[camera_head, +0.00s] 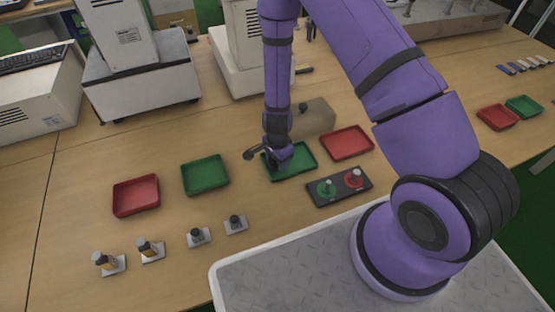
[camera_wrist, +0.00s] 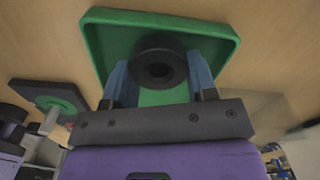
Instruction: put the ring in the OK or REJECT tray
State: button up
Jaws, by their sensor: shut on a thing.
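My gripper (camera_wrist: 160,74) has its two blue fingers shut on a black ring (camera_wrist: 143,58). The ring is over the floor of a green tray (camera_wrist: 160,18); I cannot tell whether it touches. In the head view my gripper (camera_head: 276,158) is at the left part of this green tray (camera_head: 305,161), and the ring is hard to make out there. A red tray (camera_head: 346,143) lies just right of it. Another red tray (camera_head: 136,195) and green tray (camera_head: 205,175) lie to the left. No OK or REJECT lettering is readable.
A dark plate (camera_head: 322,201) with a green and a red post stands in front of the trays. Several small fixtures (camera_head: 198,237) line the front left. A brown block (camera_head: 315,117) stands behind the green tray. White machines (camera_head: 140,75) fill the back.

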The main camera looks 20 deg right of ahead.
jog(key=shift+f, duration=0.1)
jog(key=o, duration=0.9)
